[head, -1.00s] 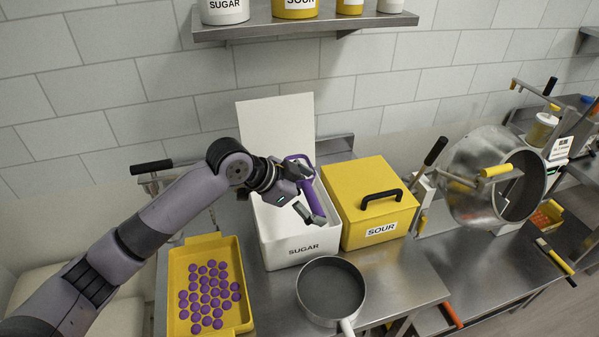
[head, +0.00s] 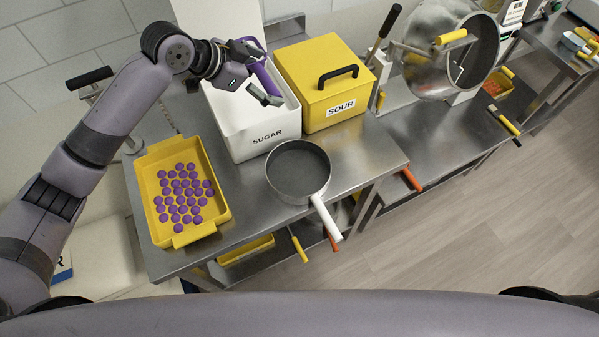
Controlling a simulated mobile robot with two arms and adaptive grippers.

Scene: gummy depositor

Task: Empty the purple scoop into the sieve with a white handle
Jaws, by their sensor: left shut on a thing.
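The purple scoop (head: 266,77) is in my left gripper (head: 256,72), which is shut on it. Both are over the open white SUGAR bin (head: 267,139). The scoop's bowl is mostly hidden by the bin and gripper, so I cannot tell what it holds. The sieve with a white handle (head: 298,172) sits on the steel table in front of the bin, its handle pointing toward the front right. My right gripper is not in view.
A yellow SOUR box (head: 308,72) with a black handle stands right of the bin. A yellow tray (head: 150,218) of purple gummies lies to the left. A steel drum (head: 436,75) stands farther right. The steel table (head: 372,150) is bare right of the sieve.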

